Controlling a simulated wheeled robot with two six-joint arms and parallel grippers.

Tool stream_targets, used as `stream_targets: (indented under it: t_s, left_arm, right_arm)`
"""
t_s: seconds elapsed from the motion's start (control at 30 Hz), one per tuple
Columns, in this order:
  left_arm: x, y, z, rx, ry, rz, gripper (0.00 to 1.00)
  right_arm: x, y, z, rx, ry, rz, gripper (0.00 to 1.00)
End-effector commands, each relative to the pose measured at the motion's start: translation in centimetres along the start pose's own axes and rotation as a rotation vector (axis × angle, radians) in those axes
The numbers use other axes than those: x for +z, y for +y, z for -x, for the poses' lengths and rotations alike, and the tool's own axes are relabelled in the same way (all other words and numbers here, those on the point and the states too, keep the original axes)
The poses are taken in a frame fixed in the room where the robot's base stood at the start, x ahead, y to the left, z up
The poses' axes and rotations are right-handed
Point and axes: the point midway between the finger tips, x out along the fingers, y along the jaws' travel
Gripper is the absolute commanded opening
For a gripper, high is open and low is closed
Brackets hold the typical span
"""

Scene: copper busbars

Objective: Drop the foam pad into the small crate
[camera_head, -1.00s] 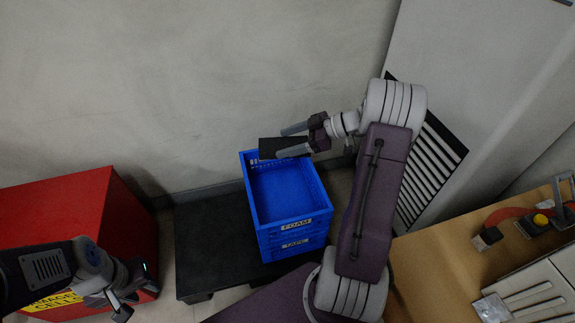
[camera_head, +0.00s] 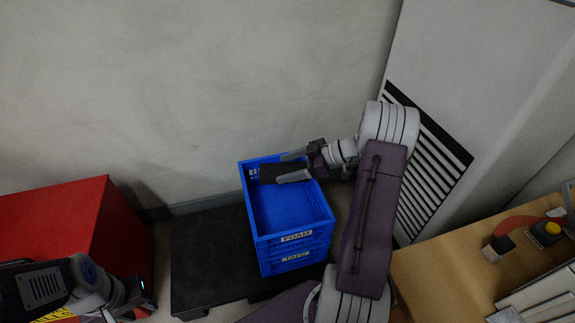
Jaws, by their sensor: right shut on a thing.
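The small crate (camera_head: 283,241) is blue, with FOAM and TAPE labels on its front, and looks empty inside. The foam pad (camera_head: 268,174) is a dark, flat piece. My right gripper (camera_head: 284,170) is shut on it and holds it over the back part of the crate's opening. Whether the pad is below the rim, I cannot tell. My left gripper (camera_head: 128,305) is at the lower left, away from the crate and partly cut off by the picture's edge; its fingers are not clear.
The crate stands on a black low platform (camera_head: 208,262). A red box (camera_head: 55,215) is at the left. A wooden table (camera_head: 440,270) with several items is at the lower right. A grey panel with a slatted vent (camera_head: 428,160) stands behind my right arm.

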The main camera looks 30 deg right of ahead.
Motion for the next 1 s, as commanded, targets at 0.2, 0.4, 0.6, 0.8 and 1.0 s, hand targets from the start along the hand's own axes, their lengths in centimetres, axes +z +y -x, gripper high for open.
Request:
stream_targets:
  t_s: [0.2, 0.4, 0.6, 0.8, 1.0]
  left_arm:
    - [0.0, 0.0, 0.0, 0.0, 0.0, 0.0, 0.36]
    - [0.0, 0.0, 0.0, 0.0, 0.0, 0.0, 0.36]
    - [-0.2, 0.0, 1.9, 0.0, 0.0, 0.0, 0.36]
    - [-0.4, 0.1, 4.1, 0.0, 0.0, 0.0, 0.36]
    - [-0.5, 0.1, 4.6, 0.0, 0.0, 0.0, 0.36]
  right_arm:
    - [0.0, 0.0, 0.0, 0.0, 0.0, 0.0, 0.97]
    - [-0.1, 0.0, 0.0, 0.001, 0.0, 0.0, 0.97]
    - [-0.6, 0.1, 2.9, 0.004, 0.0, -0.002, 0.97]
    - [-0.5, 0.1, 7.3, 0.003, 0.0, -0.002, 0.97]
    - [-0.1, 0.0, 9.1, 0.002, 0.0, 0.0, 0.97]
